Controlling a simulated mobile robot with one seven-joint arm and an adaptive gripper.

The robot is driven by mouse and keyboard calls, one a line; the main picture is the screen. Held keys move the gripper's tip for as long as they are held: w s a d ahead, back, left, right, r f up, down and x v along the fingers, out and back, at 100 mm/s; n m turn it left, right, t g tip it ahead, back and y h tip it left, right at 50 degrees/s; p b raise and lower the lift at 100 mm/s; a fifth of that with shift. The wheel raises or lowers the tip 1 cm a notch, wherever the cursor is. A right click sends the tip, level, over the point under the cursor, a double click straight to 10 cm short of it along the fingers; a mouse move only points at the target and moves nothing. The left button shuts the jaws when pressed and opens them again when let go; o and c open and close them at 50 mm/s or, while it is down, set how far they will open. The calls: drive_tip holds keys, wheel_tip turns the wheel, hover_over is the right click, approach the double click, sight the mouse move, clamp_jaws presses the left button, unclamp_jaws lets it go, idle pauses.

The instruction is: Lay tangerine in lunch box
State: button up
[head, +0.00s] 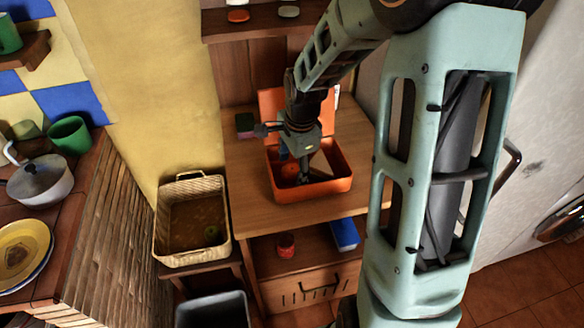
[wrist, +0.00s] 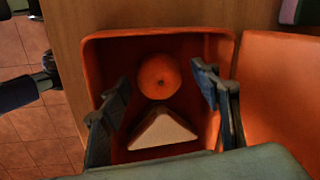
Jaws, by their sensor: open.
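The orange lunch box (head: 318,186) stands open on a wooden cabinet top, with its lid raised at the back. In the wrist view, the lunch box (wrist: 221,50) shows its inside, and its lid (wrist: 275,90) lies to the right. The tangerine (wrist: 159,76) rests inside the box near one wall, beside a pale triangular sandwich (wrist: 163,131). In the head view the tangerine (head: 289,169) is partly hidden by my gripper. My gripper (head: 304,180) reaches down into the box. In the wrist view my gripper (wrist: 162,95) is open, its fingers on either side of the tangerine and apart from it.
A wicker basket (head: 183,258) with a small green item stands left of the cabinet. A dark green and pink object (head: 245,125) sits left of the lid. A red container (head: 286,246) and a blue box (head: 344,234) are on the shelf below. The cabinet top's front is clear.

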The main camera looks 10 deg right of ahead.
wheel_tip(320, 180, up, 11)
drive_tip(key=s, duration=0.2)
drive_tip(key=shift+d+p, duration=0.25)
drive_tip(key=shift+p, duration=0.05)
